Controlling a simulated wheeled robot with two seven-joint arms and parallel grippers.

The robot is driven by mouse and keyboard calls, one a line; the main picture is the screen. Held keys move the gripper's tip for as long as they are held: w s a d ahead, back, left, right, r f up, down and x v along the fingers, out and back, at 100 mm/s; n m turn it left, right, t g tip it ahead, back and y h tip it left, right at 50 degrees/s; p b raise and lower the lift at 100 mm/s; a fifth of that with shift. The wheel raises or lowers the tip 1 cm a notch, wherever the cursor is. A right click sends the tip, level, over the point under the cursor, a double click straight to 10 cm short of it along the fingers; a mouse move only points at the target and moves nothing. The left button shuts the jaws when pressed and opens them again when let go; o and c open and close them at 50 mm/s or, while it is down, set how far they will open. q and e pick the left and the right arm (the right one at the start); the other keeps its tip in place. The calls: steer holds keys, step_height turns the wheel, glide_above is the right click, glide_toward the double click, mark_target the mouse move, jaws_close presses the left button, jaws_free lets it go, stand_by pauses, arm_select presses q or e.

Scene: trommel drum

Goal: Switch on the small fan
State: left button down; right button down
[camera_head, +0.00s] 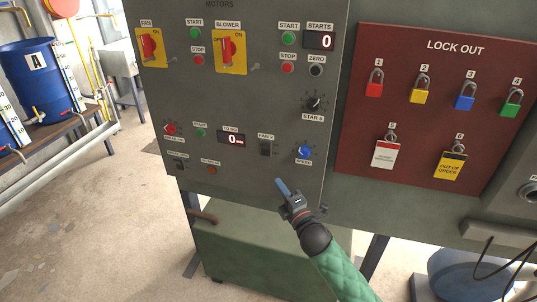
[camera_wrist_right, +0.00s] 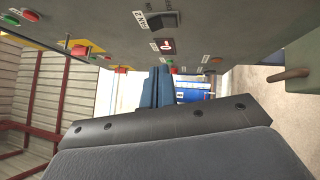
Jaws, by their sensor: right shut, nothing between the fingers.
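The small black rocker switch (camera_head: 265,148) labelled FAN 2 is on the lower part of the grey control panel (camera_head: 180,90). It also shows near the top of the right wrist view (camera_wrist_right: 163,20); I cannot tell its on or off position. My right gripper (camera_head: 281,186) is shut and empty, its blue-grey fingers pointing up and left. In the head view its tips are below the rocker and slightly right of it, apart from it in the picture. The right wrist view shows the fingers (camera_wrist_right: 155,88) close together, under the panel face. My left gripper is out of view.
A blue knob (camera_head: 304,152) labelled SPEED is right of the rocker, and a numeric display (camera_head: 231,139) is left. Red-handled FAN (camera_head: 149,46) and BLOWER (camera_head: 229,50) switches are higher up. A red lock-out board (camera_head: 440,105) with padlocks and tags is right. A green cabinet (camera_head: 250,240) stands below.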

mark_target(262, 144)
steer(key=shift+s+a+r+n, duration=0.2)
steer(key=shift+r+n, duration=0.1)
steer(key=shift+n, duration=0.5)
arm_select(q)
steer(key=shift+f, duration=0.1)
arm_select(e)
steer(key=shift+w, duration=0.15)
